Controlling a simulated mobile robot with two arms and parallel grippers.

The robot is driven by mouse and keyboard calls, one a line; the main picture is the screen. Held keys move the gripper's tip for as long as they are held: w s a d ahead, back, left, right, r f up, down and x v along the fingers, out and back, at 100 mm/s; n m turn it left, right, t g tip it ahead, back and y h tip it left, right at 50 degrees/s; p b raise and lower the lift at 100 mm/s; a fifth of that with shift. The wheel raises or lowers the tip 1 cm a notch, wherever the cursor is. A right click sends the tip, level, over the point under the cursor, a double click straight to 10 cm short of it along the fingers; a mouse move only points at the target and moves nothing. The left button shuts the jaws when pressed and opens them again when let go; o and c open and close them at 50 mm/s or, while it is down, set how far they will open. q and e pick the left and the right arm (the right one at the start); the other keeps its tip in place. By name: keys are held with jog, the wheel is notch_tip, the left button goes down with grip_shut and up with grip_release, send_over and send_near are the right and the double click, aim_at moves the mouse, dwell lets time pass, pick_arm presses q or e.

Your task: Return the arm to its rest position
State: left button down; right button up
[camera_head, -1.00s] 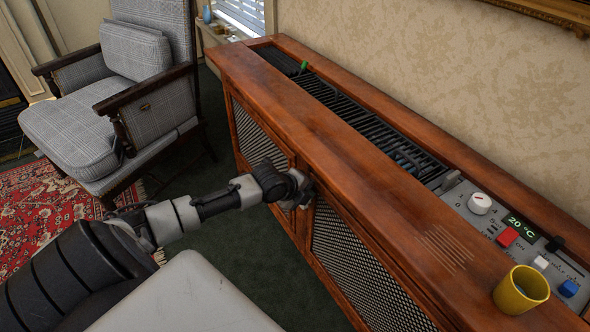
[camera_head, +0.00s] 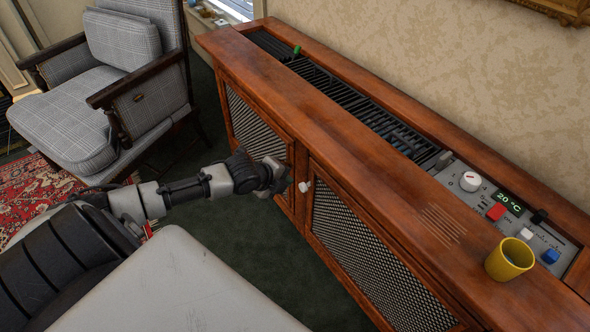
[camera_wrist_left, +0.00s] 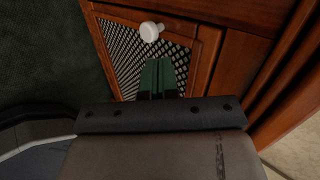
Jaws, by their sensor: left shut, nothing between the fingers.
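My left arm (camera_head: 170,193) reaches in from the left of the head view. My left gripper (camera_head: 281,178) is in front of the wooden cabinet (camera_head: 330,125), a little left of a white knob (camera_head: 305,186) and apart from it. In the left wrist view the shut, empty fingers (camera_wrist_left: 157,78) point toward the mesh door, with the white knob (camera_wrist_left: 150,31) just beyond their tips. Both cabinet doors look closed. My right gripper is not in view.
A yellow cup (camera_head: 509,259) stands on the cabinet top, beside a control panel with a white dial (camera_head: 470,181) and a red button (camera_head: 496,211). A grey checked armchair (camera_head: 110,90) stands at the left, by a red rug (camera_head: 50,192). Dark green floor lies between.

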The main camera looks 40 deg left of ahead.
pick_arm(q)
jog(key=p+v, duration=0.1)
jog(key=v, duration=0.4)
jog(key=s+d+f+n+g+y, duration=0.1)
jog(key=s+d+f+n+g, duration=0.25)
jog(key=s+d+n, duration=0.6)
jog(key=s+d+f+n+g+y, duration=0.1)
jog(key=s+d+f+n+g, duration=0.3)
jog(key=s+d+n, duration=0.5)
jog(key=s+a+f+p, duration=0.2)
jog(key=s+f+p, duration=0.2)
jog(key=f+p, duration=0.65)
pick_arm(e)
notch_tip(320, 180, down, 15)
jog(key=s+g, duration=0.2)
pick_arm(q)
jog(key=s+a+f+p, duration=0.2)
jog(key=s+p, duration=0.7)
jog(key=s, duration=0.6)
jog(key=shift+a+f+g+p, duration=0.15)
jog(key=shift+f+g+p, duration=0.25)
jog(key=shift+f, duration=0.3)
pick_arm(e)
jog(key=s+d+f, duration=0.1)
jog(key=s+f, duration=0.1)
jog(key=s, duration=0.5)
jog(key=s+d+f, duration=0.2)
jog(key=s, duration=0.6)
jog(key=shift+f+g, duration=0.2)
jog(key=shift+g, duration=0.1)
